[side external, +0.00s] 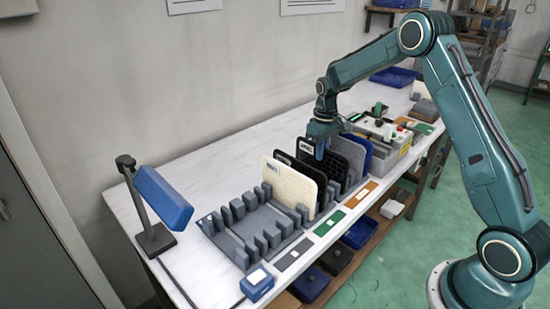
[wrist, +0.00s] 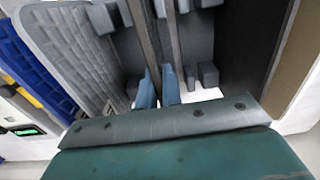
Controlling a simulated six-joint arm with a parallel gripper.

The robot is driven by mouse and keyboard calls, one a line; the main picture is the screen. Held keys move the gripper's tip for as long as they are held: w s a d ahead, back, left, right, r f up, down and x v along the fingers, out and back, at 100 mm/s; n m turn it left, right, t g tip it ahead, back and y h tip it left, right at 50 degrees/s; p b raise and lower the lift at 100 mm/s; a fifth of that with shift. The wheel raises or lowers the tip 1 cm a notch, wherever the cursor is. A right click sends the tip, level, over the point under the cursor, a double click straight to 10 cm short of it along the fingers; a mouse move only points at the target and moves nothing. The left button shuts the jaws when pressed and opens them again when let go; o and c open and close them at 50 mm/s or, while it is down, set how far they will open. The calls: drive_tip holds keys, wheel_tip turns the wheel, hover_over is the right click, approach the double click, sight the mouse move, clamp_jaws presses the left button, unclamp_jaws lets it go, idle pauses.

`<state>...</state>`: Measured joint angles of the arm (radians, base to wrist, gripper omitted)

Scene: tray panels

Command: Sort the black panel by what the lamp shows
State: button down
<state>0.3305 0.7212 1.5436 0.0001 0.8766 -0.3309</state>
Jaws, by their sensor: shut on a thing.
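My gripper (side external: 319,132) is over the middle of the rack, pointing down, shut on a black panel (side external: 306,152) with a white label. The panel stands upright among the others; whether its lower edge touches the rack is hidden. In the wrist view my fingers (wrist: 158,88) are close together on a thin panel edge. A second black panel (side external: 286,162), also labelled, stands in front of it, behind a cream panel (side external: 290,186). A grey tester box (side external: 392,139) stands beyond the panels; a small green-lit display (wrist: 25,131) shows in the wrist view. I cannot tell which item is the lamp.
Grey (side external: 349,151) and blue (side external: 362,152) panels stand behind the held one. The near slotted tray (side external: 262,222) is empty. Grey, green and orange cards line the front edge. A blue-headed stand (side external: 162,198) is at left. Bare bench lies along the wall.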

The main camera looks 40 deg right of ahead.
drive_tip(key=shift+f, duration=0.1)
idle(0.3)
drive_tip(key=c, duration=1.5)
unclamp_jaws()
wheel_tip(320, 180, up, 14)
